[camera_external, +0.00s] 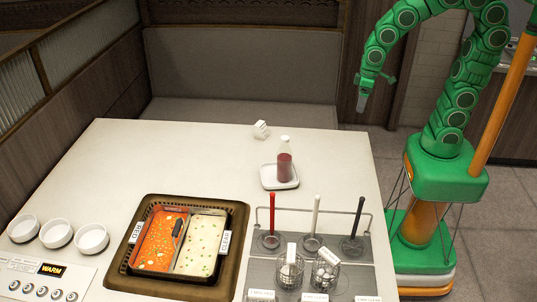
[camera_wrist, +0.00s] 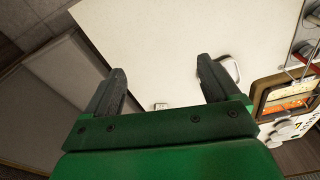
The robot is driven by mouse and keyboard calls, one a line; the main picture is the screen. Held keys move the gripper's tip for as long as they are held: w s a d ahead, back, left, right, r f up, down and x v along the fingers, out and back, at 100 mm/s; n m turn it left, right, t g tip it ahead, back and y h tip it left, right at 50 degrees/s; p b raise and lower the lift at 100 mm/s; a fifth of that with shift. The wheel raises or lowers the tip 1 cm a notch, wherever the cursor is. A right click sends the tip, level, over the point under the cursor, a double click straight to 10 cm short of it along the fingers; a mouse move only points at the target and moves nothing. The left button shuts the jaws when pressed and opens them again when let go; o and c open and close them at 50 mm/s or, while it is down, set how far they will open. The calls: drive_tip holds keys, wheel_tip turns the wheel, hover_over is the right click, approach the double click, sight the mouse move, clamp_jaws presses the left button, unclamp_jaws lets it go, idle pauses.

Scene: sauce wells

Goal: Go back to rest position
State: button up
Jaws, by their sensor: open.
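My gripper (camera_external: 363,92) is at the upper right in the external view, raised beyond the table's right back corner. It hangs from my green arm and points down. In the wrist view my gripper (camera_wrist: 160,85) shows two dark fingers spread wide apart with nothing between them. It is open and empty. The white table (camera_external: 200,150) lies to its left and below; it also fills much of the wrist view (camera_wrist: 170,35).
A bottle of red sauce (camera_external: 285,165) stands on a white saucer (camera_external: 266,180). A small white block (camera_external: 261,129) lies near the back edge. A two-part soup pot (camera_external: 187,210), white bowls (camera_external: 57,233) and a grey station (camera_external: 375,247) with upright handles are nearer. The table's back left is clear.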

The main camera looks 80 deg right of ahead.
drive_tip(key=s+a+r+n+g, duration=0.1)
drive_tip(key=s+r, duration=0.1)
drive_tip(key=s, duration=0.6)
drive_tip(key=s+r+n+g, duration=0.1)
drive_tip(key=s+r, duration=0.1)
drive_tip(key=s, duration=0.7)
drive_tip(key=shift+s+a+g, duration=0.25)
drive_tip(key=shift+a+g, duration=0.15)
drive_tip(key=shift+r, duration=0.1)
